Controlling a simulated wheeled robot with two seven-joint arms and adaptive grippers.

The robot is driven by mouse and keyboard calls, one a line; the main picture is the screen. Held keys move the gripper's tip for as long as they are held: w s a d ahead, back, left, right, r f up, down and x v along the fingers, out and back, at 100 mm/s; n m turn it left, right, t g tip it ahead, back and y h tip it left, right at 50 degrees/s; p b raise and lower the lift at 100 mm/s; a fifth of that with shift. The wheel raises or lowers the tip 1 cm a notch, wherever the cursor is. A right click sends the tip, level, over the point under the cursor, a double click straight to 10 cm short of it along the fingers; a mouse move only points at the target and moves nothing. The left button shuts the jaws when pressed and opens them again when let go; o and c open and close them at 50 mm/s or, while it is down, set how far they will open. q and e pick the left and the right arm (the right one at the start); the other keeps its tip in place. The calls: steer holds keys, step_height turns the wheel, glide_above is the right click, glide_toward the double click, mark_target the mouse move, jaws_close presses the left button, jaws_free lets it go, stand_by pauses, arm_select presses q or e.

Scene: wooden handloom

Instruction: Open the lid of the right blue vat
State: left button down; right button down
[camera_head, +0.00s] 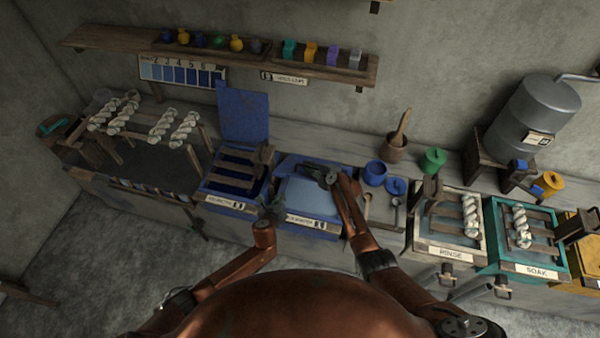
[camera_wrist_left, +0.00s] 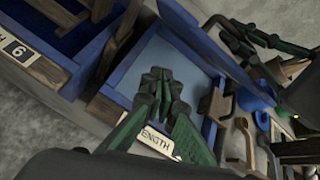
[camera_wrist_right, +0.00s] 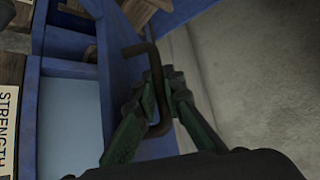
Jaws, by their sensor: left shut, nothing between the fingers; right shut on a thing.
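The right blue vat (camera_head: 336,235) has a light blue inside surface (camera_head: 310,200) in view, framed by blue walls. Its blue lid (camera_head: 292,160) shows as a panel along the back; its exact tilt I cannot tell. My right gripper (camera_head: 328,176) is over the rear of the vat. In the right wrist view, its fingers (camera_wrist_right: 165,88) are shut on a dark bent handle (camera_wrist_right: 150,52) on the blue panel. My left gripper (camera_head: 274,207) is shut and empty at the vat's front left corner; it shows in the left wrist view (camera_wrist_left: 160,78).
The left blue vat (camera_head: 233,207) stands beside it with its lid (camera_head: 243,114) upright. Blue pots (camera_head: 375,173), a mortar (camera_head: 393,150) and a spoon are to the right, before the rinse vat (camera_head: 450,250). A shelf (camera_head: 120,42) hangs on the wall.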

mark_target(302, 165)
arm_select(q)
steer(key=w+d+r+m+t+h, duration=0.1)
steer(key=w+d+r+m, duration=0.1)
steer(key=d+r+m, duration=0.4)
steer(key=shift+n, duration=0.5)
steer(key=shift+w+r+x, duration=0.1)
steer(key=shift+r+x, duration=0.1)
steer(key=shift+x, duration=1.25)
steer(key=shift+w+r+x, duration=0.1)
steer(key=shift+r+x, duration=0.1)
steer(key=shift+x, duration=1.2)
steer(key=shift+w+r+x, duration=0.1)
steer(key=shift+r+x, duration=0.1)
steer(key=shift+x, duration=1.25)
steer(key=shift+d, duration=0.15)
steer(key=shift+w+d+r, duration=0.2)
steer(key=shift+w+r, duration=0.35)
steer(key=shift+r, duration=0.2)
arm_select(e)
steer(key=c, duration=2.3)
jaws_free()
